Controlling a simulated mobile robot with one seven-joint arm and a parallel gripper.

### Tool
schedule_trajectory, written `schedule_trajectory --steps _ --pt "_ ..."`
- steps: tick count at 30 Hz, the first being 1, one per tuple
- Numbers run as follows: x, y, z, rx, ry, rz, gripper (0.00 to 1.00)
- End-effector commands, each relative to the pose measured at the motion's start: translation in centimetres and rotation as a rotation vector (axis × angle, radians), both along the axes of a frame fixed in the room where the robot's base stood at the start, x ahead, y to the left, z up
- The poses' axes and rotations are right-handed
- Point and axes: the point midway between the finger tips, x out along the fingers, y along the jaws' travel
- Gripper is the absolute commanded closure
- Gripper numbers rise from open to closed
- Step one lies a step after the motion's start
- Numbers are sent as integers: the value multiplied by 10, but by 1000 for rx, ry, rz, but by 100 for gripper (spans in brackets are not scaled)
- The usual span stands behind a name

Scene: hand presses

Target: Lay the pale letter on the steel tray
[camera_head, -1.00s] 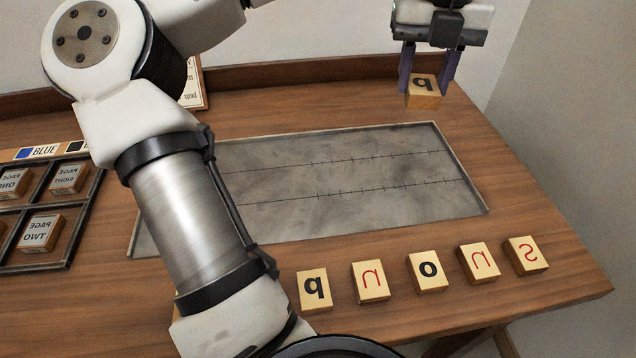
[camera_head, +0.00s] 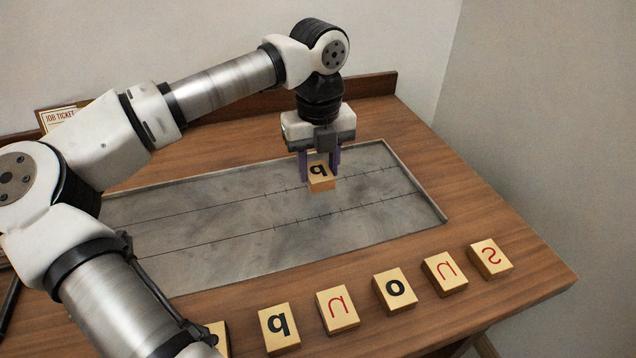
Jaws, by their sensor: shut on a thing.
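My gripper (camera_head: 320,166) is shut on a pale wooden letter block (camera_head: 322,185) with a black mirrored letter, like a "q", on its upper face. The block is upright and over the right half of the steel tray (camera_head: 225,225). I cannot tell whether it touches the steel. The tray is a long grey plate set in the table, with two dark ruled lines. No other block shows on its visible part. My arm hides its left end.
Several letter blocks stand in a row along the front edge: a red "s" (camera_head: 491,258), a black "o" (camera_head: 395,292), a black "q"-like one (camera_head: 279,328) and others. A job ticket (camera_head: 60,117) is at the back left. The wooden table (camera_head: 500,300) is bare at the right.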

Motion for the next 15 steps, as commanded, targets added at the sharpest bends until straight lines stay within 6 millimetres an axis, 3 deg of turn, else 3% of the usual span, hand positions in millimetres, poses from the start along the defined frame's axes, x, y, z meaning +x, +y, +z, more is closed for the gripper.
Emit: schedule_trajectory --steps 11,15 --pt "-1 0 -43 -1 2 -1 82" --pt "0 0 -46 -1 -1 -1 82"
